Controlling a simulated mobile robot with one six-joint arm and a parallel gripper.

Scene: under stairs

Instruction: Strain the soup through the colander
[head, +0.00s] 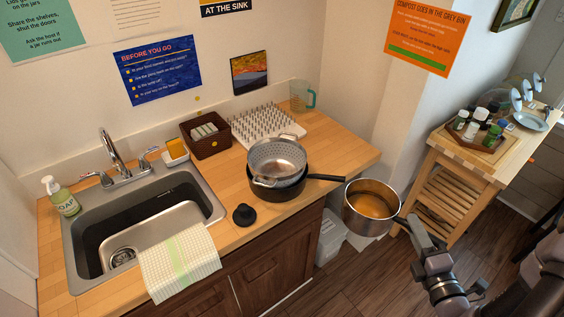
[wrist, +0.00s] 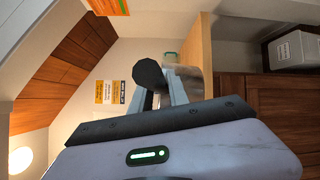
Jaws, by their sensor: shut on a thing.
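A steel saucepan (head: 348,212) with orange-brown soup (head: 374,205) in it is held in the air just right of the counter's front corner, roughly level. My gripper (head: 410,226) is shut on its dark handle, whose round end (wrist: 148,73) shows in the wrist view between my fingers. A metal colander (head: 277,153) with two loop handles sits in the top of a dark pan (head: 284,193) on the counter. The pan's long black handle (head: 325,178) points right, toward the saucepan. The inside of the dark pan is hidden under the colander.
A black knob-like lid (head: 243,214) lies at the counter's front edge. Left are a sink (head: 150,222), a towel (head: 180,263) and a soap bottle (head: 61,197). Behind stand a basket (head: 206,136), a pegged rack (head: 262,123) and a measuring jug (head: 302,96). A wooden cart (head: 452,185) stands right.

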